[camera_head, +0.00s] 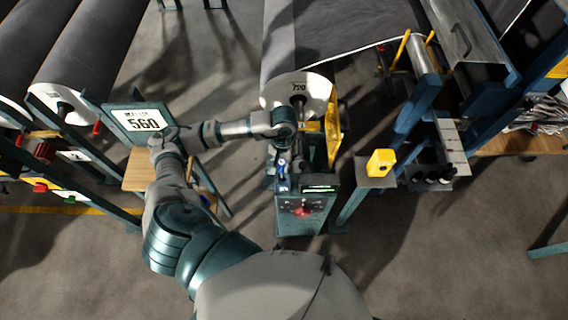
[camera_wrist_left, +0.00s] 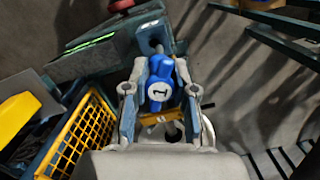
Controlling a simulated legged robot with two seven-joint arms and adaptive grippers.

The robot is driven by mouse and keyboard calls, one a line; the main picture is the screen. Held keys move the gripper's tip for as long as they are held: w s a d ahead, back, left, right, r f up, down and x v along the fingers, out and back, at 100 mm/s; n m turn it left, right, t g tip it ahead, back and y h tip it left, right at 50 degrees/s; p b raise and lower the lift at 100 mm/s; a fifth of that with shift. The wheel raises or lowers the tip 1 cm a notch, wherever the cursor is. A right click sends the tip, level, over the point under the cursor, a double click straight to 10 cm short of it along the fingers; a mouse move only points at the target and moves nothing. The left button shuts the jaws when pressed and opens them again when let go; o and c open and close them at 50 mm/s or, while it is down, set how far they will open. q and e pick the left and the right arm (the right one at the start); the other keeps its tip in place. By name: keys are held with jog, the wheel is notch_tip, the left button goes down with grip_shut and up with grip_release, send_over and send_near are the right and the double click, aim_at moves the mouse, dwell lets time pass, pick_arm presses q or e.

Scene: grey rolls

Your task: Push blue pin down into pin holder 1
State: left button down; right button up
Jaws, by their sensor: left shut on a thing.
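The blue pin, with a white disc marked 1, shows in the left wrist view (camera_wrist_left: 160,80) between the fingers of my left gripper (camera_wrist_left: 160,97). The fingers are shut on it, one on each side. In the head view my left gripper (camera_head: 284,158) is at the machine stand, with small blue parts just below it. My right gripper is not in view.
A yellow mesh guard (camera_wrist_left: 80,135) stands close beside the gripper. The stand's control panel (camera_head: 303,207) with a red button is in front. A large grey roll (camera_head: 300,92) lies behind. A yellow box (camera_head: 380,162) stands to the right. The floor in front is clear.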

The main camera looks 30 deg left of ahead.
pick_arm(q)
jog(key=shift+a+f, duration=0.35)
jog(key=shift+a, duration=0.3)
jog(key=shift+d+r+p, duration=0.2)
jog(key=shift+d+r, duration=0.15)
jog(key=shift+r, duration=0.2)
jog(key=shift+d+r+p, duration=0.2)
jog(key=shift+d+r, duration=0.15)
jog(key=shift+r, duration=0.2)
jog(key=shift+d+r+p, duration=0.15)
jog(key=shift+r+p, duration=0.15)
jog(key=shift+r, duration=0.3)
jog(key=shift+a+r+p, duration=0.5)
jog(key=shift+a+r, duration=0.15)
jog(key=shift+r, duration=0.7)
jog(key=shift+d+r, duration=0.1)
jog(key=shift+d, duration=0.4)
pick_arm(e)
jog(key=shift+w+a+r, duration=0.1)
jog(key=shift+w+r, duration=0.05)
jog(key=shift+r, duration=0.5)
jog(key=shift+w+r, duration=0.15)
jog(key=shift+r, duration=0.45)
